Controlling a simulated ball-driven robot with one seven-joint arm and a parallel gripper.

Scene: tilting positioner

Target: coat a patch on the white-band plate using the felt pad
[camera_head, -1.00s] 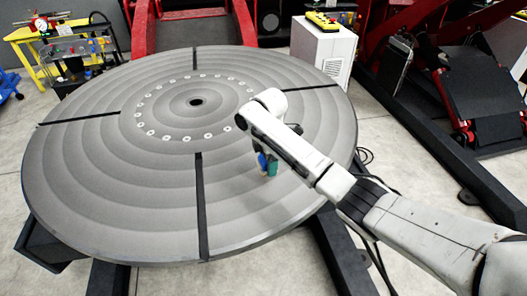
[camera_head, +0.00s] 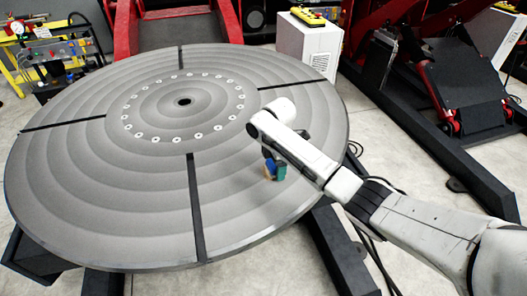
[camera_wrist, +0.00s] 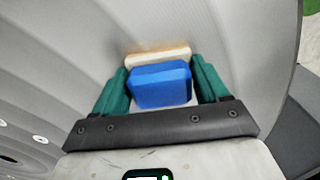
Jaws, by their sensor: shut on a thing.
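My gripper (camera_head: 274,172) is shut on the felt pad, which has a blue block (camera_wrist: 160,85) and a pale cream layer (camera_wrist: 158,55) beyond it. The green fingers sit on both sides of the block in the wrist view. In the head view the pad (camera_head: 268,168) is small and partly hidden by my arm. It is low over the front right part of the large grey disc (camera_head: 100,190). I cannot tell whether it touches the surface. I cannot make out a white-band plate in either view.
The disc has dark radial slots (camera_head: 195,215), a ring of pale holes and a dark centre hole (camera_head: 184,101). A white cabinet (camera_head: 308,45) stands behind it on the right. Red machinery (camera_head: 455,85) is at the far right, and a yellow cart (camera_head: 45,62) at the back left.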

